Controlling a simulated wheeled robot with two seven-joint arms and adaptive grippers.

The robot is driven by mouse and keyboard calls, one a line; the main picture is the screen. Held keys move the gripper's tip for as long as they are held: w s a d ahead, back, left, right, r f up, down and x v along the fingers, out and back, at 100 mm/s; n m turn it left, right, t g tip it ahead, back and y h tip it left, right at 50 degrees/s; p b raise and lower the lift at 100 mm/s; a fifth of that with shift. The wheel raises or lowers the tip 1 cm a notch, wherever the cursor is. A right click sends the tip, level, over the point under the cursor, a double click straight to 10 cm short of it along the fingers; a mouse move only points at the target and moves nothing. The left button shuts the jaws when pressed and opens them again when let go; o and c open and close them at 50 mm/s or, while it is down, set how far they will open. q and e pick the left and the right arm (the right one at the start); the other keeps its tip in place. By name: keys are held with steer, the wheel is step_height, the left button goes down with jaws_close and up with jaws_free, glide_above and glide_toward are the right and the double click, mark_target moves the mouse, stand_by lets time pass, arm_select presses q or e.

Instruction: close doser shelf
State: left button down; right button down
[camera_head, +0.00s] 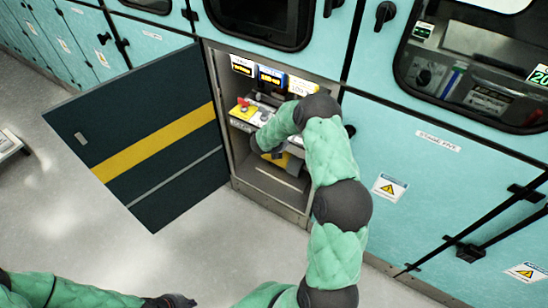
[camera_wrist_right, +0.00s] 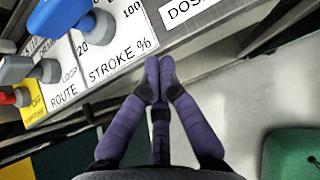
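The doser shelf (camera_head: 246,114) is a grey panel with red, yellow and blue controls inside the open cabinet bay. In the right wrist view, its front rail (camera_wrist_right: 185,30) carries a label starting "DOS", beside "ROUTE" and "STROKE %" markings. My right arm reaches into the bay and covers part of the shelf. My right gripper (camera_wrist_right: 159,68) has its purple fingertips together with nothing visible between them. The tips are at the shelf's front edge; I cannot tell whether they touch it. My left gripper (camera_head: 172,300) is low at the bottom edge, away from the cabinet; its fingers are unclear.
A dark door (camera_head: 140,135) with a yellow stripe stands open left of the bay. Lit displays (camera_head: 270,77) sit above the shelf. Closed teal cabinets (camera_head: 440,190) flank the bay. The grey floor (camera_head: 70,215) in front is mostly clear.

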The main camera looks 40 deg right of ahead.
steer(key=w+d, duration=0.1)
steer(key=d, duration=0.4)
steer(key=w+d, duration=0.1)
steer(key=d, duration=0.1)
steer(key=shift+w+d+f, duration=0.2)
steer(key=shift+w, duration=0.15)
arm_select(q)
steer(key=shift+f, duration=0.2)
arm_select(e)
steer(key=shift+d+r, duration=0.1)
steer(key=shift+r, duration=0.05)
steer(key=shift+r, duration=0.1)
steer(key=shift+w, duration=0.1)
